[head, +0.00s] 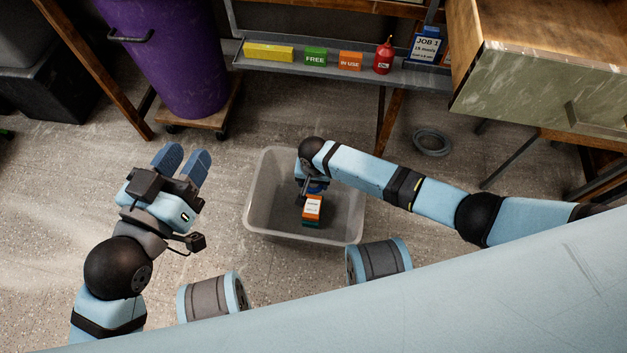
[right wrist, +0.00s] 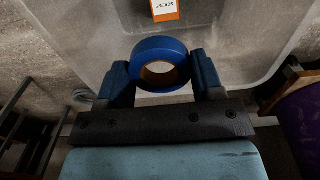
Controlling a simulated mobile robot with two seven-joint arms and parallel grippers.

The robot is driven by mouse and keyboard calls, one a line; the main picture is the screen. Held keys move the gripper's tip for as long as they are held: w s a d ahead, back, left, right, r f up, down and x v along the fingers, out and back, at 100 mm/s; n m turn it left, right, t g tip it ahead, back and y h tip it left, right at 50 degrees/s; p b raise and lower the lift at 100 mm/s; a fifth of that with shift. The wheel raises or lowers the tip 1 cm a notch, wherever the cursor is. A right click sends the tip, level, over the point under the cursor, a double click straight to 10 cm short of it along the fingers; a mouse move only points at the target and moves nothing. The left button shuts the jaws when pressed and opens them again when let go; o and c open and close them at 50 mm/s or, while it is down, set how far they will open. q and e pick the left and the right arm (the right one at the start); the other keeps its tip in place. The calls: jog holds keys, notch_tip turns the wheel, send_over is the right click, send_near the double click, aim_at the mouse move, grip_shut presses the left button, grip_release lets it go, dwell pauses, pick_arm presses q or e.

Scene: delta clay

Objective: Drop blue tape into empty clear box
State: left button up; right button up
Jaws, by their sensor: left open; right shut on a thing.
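The blue tape (right wrist: 150,52) is a roll held between the two fingers of my right gripper (right wrist: 160,68) in the right wrist view. In the head view, my right gripper (head: 314,185) is over the clear box (head: 264,195), and the tape is mostly hidden by it. The clear box is a translucent bin on the floor. It holds an orange and white carton (head: 312,208), also seen in the right wrist view (right wrist: 165,8) with a screws label. My left gripper (head: 181,163) is open and empty, left of the box.
A purple barrel (head: 175,55) stands on a wheeled wooden dolly at the back left. A grey shelf (head: 340,75) at the back holds a yellow block, a green FREE block, an orange IN USE block and a red bottle. A grey coil (head: 432,142) lies on the floor at right.

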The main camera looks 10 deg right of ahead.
pick_arm(q)
jog(key=shift+w+a+f, duration=0.1)
jog(key=shift+f, duration=0.15)
pick_arm(e)
jog(key=shift+f, duration=0.35)
pick_arm(q)
jog(key=shift+r, duration=0.1)
pick_arm(e)
jog(key=o, duration=1)
pick_arm(q)
notch_tip(320, 180, up, 8)
jog(key=s+n+t+p, duration=0.1)
jog(key=t+p, duration=0.1)
jog(key=p, duration=0.5)
jog(key=shift+f+n+t, duration=0.25)
jog(key=shift+n+t, duration=0.05)
pick_arm(e)
notch_tip(320, 180, up, 14)
jog(key=shift+f, duration=0.1)
